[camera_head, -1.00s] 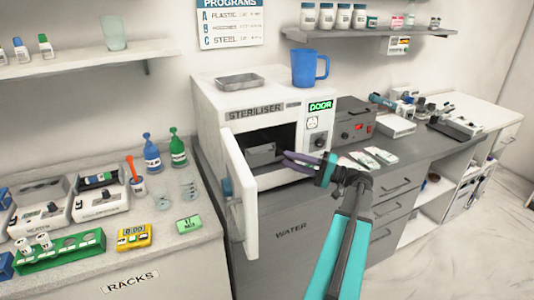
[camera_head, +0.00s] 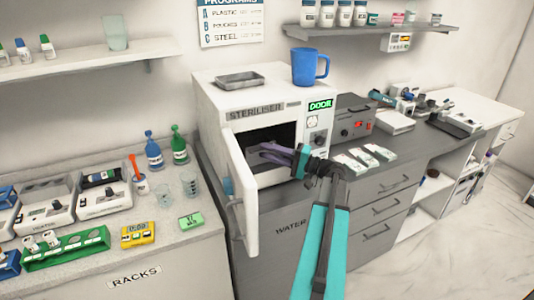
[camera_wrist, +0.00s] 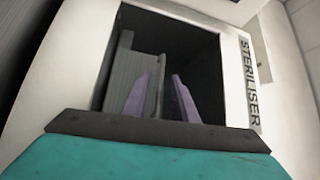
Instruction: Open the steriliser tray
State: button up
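The white steriliser (camera_head: 208,112) stands on the counter with its door (camera_head: 240,195) swung open to the left. My gripper (camera_head: 262,149) reaches into the dark chamber opening, its purple fingers inside the mouth. In the wrist view my gripper (camera_wrist: 160,80) has its fingers apart, pointing into the chamber. A grey tray-like piece (camera_wrist: 122,80) stands inside, beside and partly behind the left finger. A thin grey edge shows between the fingers; I cannot tell whether they touch it. In the head view the fingers hide most of the tray.
A blue mug (camera_head: 309,67) and a shallow metal dish (camera_head: 240,81) sit on top of the steriliser. Bottles and racks fill the left counter. The open door flanks my gripper's left.

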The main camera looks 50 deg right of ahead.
jog(key=shift+c, duration=0.2)
grip_shut()
dwell(1.1)
